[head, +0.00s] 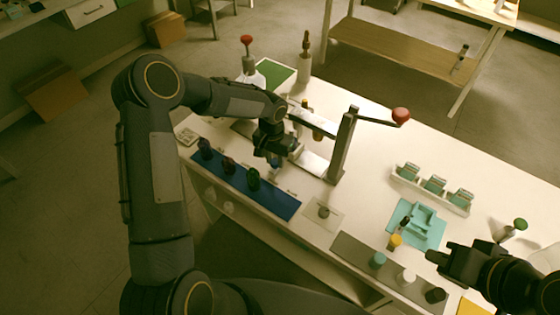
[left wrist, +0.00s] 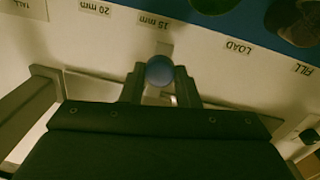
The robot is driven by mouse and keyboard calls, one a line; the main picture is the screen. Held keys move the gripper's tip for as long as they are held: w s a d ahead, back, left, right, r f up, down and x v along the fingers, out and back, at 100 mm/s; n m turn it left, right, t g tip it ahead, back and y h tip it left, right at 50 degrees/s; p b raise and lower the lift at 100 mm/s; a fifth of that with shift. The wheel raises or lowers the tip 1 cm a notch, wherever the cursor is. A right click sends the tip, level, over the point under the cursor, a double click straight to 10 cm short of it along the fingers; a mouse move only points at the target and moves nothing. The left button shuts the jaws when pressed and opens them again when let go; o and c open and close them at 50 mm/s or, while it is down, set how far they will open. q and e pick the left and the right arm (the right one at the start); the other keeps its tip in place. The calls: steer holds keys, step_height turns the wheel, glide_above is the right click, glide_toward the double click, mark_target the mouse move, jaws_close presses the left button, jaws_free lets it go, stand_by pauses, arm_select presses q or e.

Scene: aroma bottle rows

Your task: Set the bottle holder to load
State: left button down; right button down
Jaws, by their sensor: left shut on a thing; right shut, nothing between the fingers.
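A blue ball knob (left wrist: 160,70) sits between the two fingers of my left gripper (left wrist: 160,88) in the left wrist view. The gripper is shut on it. Printed labels lie beyond it: "35 mm" (left wrist: 154,21) to the left and "LOAD" (left wrist: 238,47) to the right, with "FILL" (left wrist: 303,69) further right. In the head view my left gripper (head: 277,158) is low by the base of the press (head: 341,147), behind the blue mat. The bottle holder itself is hidden or cannot be told apart there. My right gripper (head: 436,258) is shut and empty at the lower right.
The press has a lever with a red ball (head: 401,115). Several dark bottles stand on the blue mat (head: 277,203). A rack of jars (head: 434,186) and a teal tray (head: 419,224) are to the right. Capped items stand on a grey strip (head: 349,246) near the front edge.

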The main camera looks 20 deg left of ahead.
arm_select(q)
steer(key=w+a, duration=0.1)
steer(key=a, duration=0.2)
steer(key=w+a, duration=0.1)
steer(key=a, duration=0.1)
steer(key=w+a+b, duration=0.1)
steer(key=a, duration=0.2)
steer(key=shift+w+a, duration=0.1)
steer(key=shift+a, duration=0.25)
steer(key=c, duration=1.1)
jaws_free()
step_height(320, 180, up, 8)
steer(key=shift+a+b, duration=0.15)
steer(key=shift+b, duration=0.25)
